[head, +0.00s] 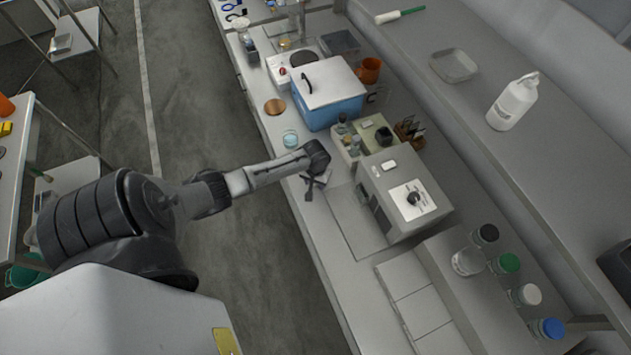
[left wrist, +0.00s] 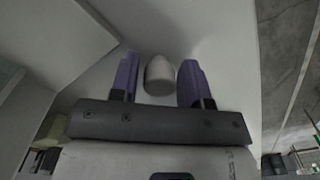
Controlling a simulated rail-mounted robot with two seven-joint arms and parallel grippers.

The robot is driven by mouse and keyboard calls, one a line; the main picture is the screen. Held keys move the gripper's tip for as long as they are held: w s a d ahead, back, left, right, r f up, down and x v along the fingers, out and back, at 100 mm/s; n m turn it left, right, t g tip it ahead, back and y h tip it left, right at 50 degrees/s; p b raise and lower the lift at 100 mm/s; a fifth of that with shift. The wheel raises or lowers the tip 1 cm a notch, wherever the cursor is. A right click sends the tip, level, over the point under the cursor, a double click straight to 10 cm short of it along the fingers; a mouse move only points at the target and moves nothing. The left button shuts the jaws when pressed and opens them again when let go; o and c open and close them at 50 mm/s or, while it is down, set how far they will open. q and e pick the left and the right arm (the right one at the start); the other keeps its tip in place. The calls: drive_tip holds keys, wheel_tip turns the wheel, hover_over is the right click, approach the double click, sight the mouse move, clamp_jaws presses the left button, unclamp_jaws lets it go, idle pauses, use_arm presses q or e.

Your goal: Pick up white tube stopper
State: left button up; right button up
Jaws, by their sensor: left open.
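The white tube stopper (left wrist: 160,74) shows in the left wrist view as a small pale, rounded cap. It lies between the two fingers of my left gripper (left wrist: 159,80), with a visible gap on each side. In the head view my left gripper (head: 313,187) points down over the bench, in front of the grey boxy instrument. It is open and holds nothing. I cannot make out the stopper in the head view, where the gripper and wrist cover that spot. My right gripper is not in view.
Close by stand the grey instrument (head: 405,195) with a dial, a blue box with a white lid (head: 329,95), and a small glass dish (head: 290,139). Jars with coloured lids (head: 506,264) stand at the lower right. The bench's front edge runs just left of my gripper.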

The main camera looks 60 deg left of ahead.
use_arm(q)
drive_tip(key=c, duration=0.7)
drive_tip(key=shift+o, duration=0.2)
